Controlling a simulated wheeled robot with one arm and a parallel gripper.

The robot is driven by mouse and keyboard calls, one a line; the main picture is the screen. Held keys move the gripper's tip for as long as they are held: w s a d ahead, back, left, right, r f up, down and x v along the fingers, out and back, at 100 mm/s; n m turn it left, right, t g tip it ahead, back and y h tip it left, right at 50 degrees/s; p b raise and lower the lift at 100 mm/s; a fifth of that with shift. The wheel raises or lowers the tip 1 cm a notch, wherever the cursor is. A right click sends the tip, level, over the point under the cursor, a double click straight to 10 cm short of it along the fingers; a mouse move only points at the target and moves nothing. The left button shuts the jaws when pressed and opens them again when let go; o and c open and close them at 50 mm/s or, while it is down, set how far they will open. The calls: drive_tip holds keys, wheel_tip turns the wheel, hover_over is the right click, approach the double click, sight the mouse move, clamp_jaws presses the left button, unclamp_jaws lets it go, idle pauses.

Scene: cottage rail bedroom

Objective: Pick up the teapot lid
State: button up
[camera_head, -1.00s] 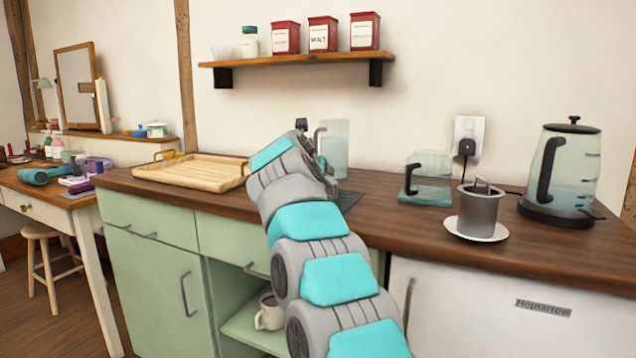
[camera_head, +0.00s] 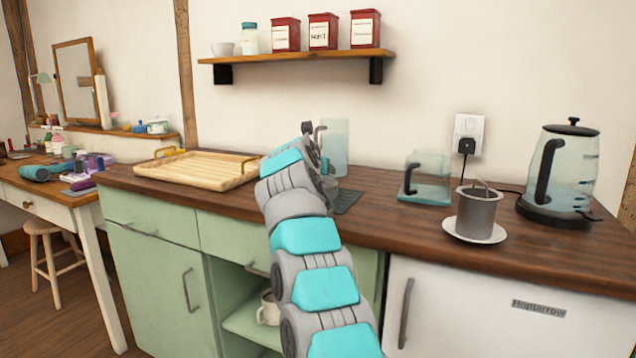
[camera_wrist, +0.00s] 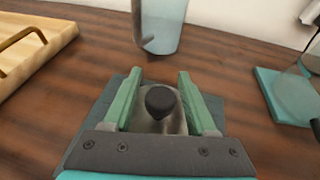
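The teapot lid shows in the wrist view as a dark rounded knob (camera_wrist: 161,101) on a grey metallic top. The teapot body beneath is mostly hidden, and I cannot tell where the lid ends. It is over a dark slate mat (camera_wrist: 218,104), which also shows in the head view (camera_head: 346,200). My gripper (camera_wrist: 160,74) is open, with its two green fingers on either side of the knob and a visible gap at each side.
A clear glass pitcher (camera_head: 336,148) stands just behind the mat. A wooden tray (camera_head: 197,171) lies to the left. A glass vessel with a teal base (camera_head: 430,180), a metal pot (camera_head: 478,217) on a white saucer (camera_head: 457,236) and a glass kettle (camera_head: 575,165) stand to the right.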

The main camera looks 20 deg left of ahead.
clamp_jaws()
idle(0.6)
